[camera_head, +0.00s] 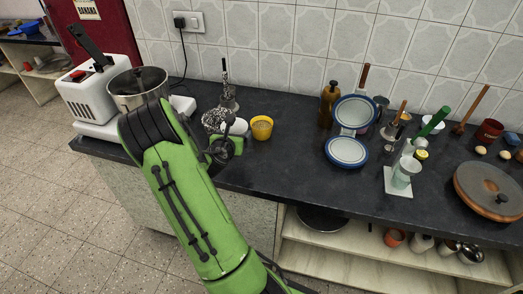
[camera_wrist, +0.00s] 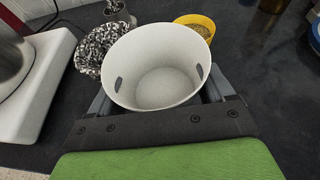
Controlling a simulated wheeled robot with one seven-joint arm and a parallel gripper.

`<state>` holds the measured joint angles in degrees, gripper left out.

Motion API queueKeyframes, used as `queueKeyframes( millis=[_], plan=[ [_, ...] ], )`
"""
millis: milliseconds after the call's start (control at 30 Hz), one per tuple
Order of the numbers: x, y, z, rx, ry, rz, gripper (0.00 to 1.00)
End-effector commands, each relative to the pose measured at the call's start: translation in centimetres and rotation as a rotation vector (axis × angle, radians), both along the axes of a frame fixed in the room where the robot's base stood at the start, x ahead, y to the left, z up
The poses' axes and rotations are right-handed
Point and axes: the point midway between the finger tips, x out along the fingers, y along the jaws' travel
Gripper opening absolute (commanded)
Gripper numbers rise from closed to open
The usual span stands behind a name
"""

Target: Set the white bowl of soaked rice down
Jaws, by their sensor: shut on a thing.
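The white bowl (camera_wrist: 158,62) is upright between the two fingers of my gripper (camera_wrist: 160,95), which is shut on it. Small dark patches, seemingly fingertips, show at both sides of its wall. Its inside looks pale, and I cannot make out rice grains in it. In the head view the white bowl (camera_head: 238,127) shows partly behind my gripper (camera_head: 222,147), over the dark counter (camera_head: 290,160). I cannot tell whether its base touches the counter.
A speckled black-and-white bowl (camera_wrist: 92,52) is close behind on the left, a yellow bowl (camera_wrist: 196,25) behind on the right. A white appliance with a steel pot (camera_head: 138,88) stands at left. Counter is clear between the yellow bowl and the blue-rimmed dishes (camera_head: 346,150).

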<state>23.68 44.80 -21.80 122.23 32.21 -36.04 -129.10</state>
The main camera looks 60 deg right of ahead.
Motion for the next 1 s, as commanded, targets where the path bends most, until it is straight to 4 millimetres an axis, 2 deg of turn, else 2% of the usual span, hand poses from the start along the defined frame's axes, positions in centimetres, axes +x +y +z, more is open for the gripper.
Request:
queueKeyframes(
  millis=[33, 100, 200, 267, 400, 567, 733, 1000],
  plan=[
    [-1.5, -1.3, 0.6, 0.000, -0.002, -0.035, 0.42],
    [-2.8, -2.6, 1.0, 0.000, -0.001, -0.065, 0.42],
    [-3.8, -3.4, 0.8, 0.002, 0.001, -0.086, 0.42],
    [-4.0, -3.5, -0.3, 0.004, 0.005, -0.090, 0.42],
    [-4.1, -3.5, -4.0, 0.004, 0.006, -0.090, 0.42],
    [-4.0, -3.5, -6.0, 0.002, 0.004, -0.088, 0.42],
    [-3.9, -3.4, -9.0, 0.002, 0.004, -0.087, 0.42],
    [-3.9, -3.4, -9.0, 0.002, 0.002, -0.088, 0.42]
  ],
)
